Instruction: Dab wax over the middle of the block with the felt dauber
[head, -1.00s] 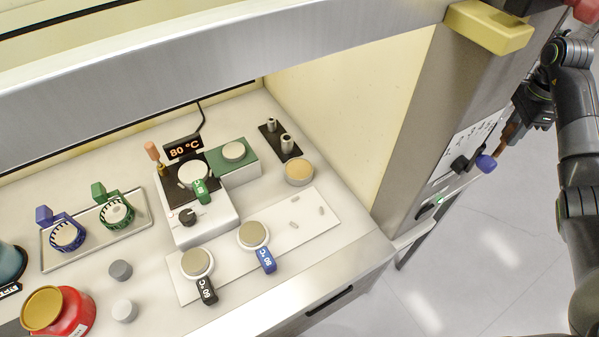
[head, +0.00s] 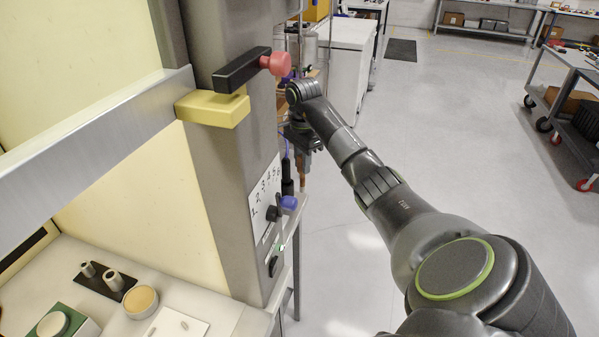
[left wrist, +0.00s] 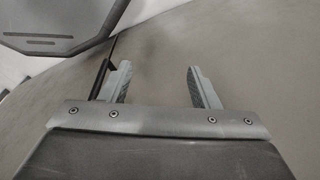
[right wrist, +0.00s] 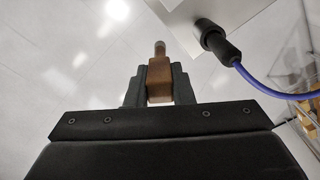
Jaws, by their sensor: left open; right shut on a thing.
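My right gripper (right wrist: 158,90) is shut on a brown handle with a grey tip, taken to be the felt dauber (right wrist: 159,70). In the head view the right gripper (head: 302,140) hangs outside the cabinet's right post, with the brown handle pointing down below it. My left gripper (left wrist: 158,88) is open and empty in its wrist view, before a plain grey-brown surface; it is not in the head view. Which piece is the block to wax is unclear: a green block with a pale disc (head: 54,324) and a tan-topped round piece (head: 140,300) show at lower left.
The cabinet post (head: 232,150) stands between my right gripper and the worktop (head: 200,302). A blue cable (right wrist: 265,90) runs near the right gripper. Open floor (head: 450,110) lies to the right.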

